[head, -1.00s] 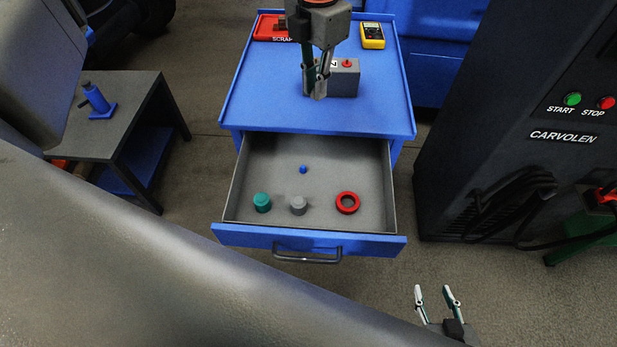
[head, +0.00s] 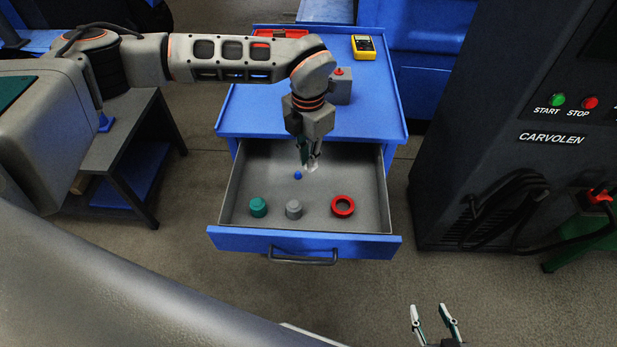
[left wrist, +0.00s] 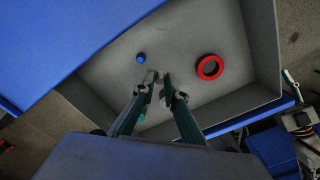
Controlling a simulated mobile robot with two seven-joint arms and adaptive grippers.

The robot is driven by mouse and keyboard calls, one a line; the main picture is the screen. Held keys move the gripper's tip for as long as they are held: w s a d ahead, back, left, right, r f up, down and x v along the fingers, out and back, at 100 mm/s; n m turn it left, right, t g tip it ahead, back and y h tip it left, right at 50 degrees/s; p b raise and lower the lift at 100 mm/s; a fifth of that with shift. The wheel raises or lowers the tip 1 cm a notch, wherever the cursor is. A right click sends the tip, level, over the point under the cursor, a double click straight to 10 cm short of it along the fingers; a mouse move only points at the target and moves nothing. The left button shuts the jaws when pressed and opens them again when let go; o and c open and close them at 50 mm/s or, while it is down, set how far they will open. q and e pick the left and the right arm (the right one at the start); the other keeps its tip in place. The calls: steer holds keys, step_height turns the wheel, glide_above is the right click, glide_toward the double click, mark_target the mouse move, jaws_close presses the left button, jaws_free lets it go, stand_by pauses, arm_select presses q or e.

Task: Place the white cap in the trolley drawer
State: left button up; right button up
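The trolley drawer (head: 370,243) is pulled open. In the left wrist view the fingertips (left wrist: 158,77) have a narrow gap over the drawer floor. My right gripper (head: 432,308) is open and empty over the floor at the lower right.
In the drawer are a teal cap (head: 258,207), a grey cap-like piece (head: 294,209) and a red ring (head: 343,206). On the blue trolley top (head: 385,110) are a grey button box (head: 343,90), a yellow meter (head: 363,46) and a red tray. A dark machine (head: 480,180) stands right.

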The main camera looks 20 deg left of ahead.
mark_target(308, 186)
arm_select(q)
steer(key=shift+f+b, duration=0.3)
steer(key=shift+f, duration=3.6)
steer(key=shift+f, duration=0.1)
steer(key=shift+o, duration=1.5)
step_height(308, 186, up, 12)
steer(key=shift+r+p, duration=0.15)
steer(key=shift+p, duration=0.3)
